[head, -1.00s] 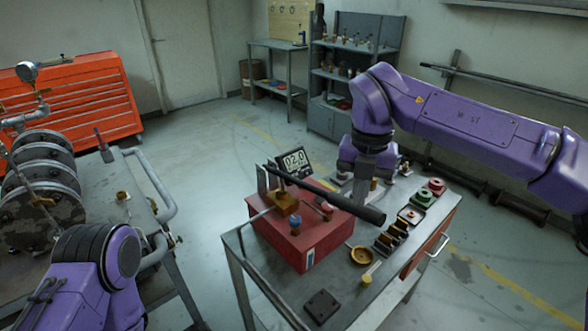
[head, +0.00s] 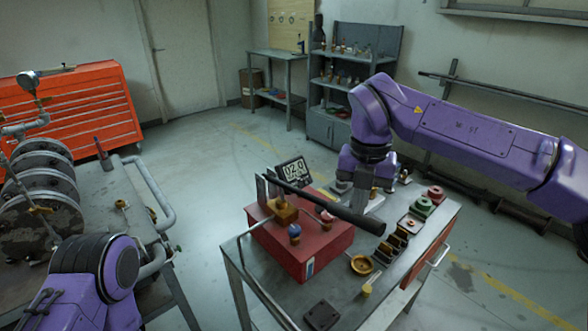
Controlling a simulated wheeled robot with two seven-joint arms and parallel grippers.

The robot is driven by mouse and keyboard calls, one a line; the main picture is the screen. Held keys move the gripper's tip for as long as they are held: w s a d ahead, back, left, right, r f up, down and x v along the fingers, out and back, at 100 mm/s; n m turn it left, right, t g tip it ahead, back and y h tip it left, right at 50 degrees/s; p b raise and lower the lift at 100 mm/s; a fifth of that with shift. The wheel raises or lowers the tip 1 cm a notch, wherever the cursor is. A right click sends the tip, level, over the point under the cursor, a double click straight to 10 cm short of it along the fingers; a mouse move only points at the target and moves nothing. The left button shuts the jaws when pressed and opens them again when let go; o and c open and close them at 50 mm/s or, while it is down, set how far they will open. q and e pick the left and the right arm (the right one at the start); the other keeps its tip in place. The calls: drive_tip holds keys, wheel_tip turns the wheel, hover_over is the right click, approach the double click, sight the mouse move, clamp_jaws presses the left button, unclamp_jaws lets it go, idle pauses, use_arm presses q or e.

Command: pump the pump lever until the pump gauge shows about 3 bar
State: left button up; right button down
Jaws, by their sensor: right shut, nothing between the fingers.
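The pump is a red box (head: 318,252) on the grey cart, with a brass block (head: 284,210) on top. Its black pump lever (head: 325,206) runs from upright plates on the block toward the right, sloping down in the picture. My right gripper (head: 364,198) points down just behind the lever's outer half. It is shut and empty; its tips are partly hidden, and I cannot tell whether it touches the lever. My left arm shows at lower left, but its gripper is out of view.
The grey cart (head: 370,310) also holds a brass dish (head: 361,265), a dark block (head: 322,309), and green (head: 422,207) and red (head: 435,193) parts at right. A pipe bench (head: 105,190) stands left. Open floor lies between.

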sight(357, 219)
drive_tip(key=shift+f+b, duration=2.1)
drive_tip(key=shift+f, duration=0.5)
drive_tip(key=shift+r, duration=0.15)
